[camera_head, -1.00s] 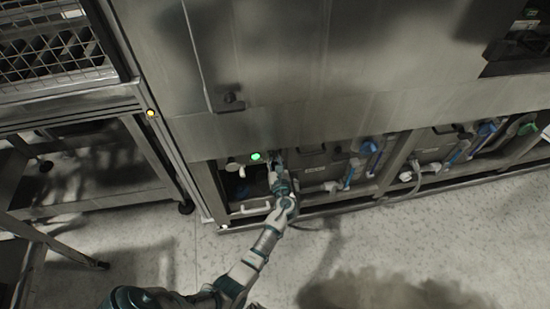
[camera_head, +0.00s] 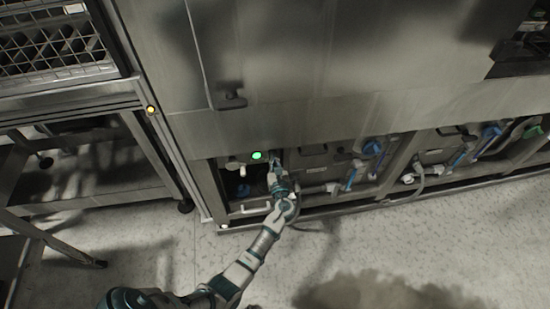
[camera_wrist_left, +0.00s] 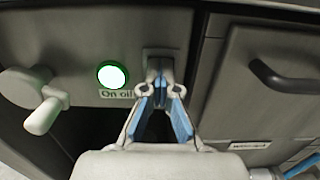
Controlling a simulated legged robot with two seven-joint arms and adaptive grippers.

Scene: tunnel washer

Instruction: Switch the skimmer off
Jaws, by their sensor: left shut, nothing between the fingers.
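A green indicator light (camera_head: 257,155) glows on the grey panel under the large steel housing. It also shows in the left wrist view (camera_wrist_left: 112,74), above a small label (camera_wrist_left: 116,95) that seems to read "On oil". My left gripper (camera_wrist_left: 163,80) is shut and empty, just right of the light. Its fingertips are in front of a small grey fitting (camera_wrist_left: 158,58) on the panel, which they partly hide; I cannot tell whether they touch it. In the head view the gripper (camera_head: 273,165) is small and low against the panel.
A pale handled valve (camera_wrist_left: 45,112) sticks out left of the light. A drawer-like panel with a dark handle (camera_wrist_left: 285,78) lies to the right. Blue-handled pipe fittings (camera_head: 372,147) line the machine's base.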

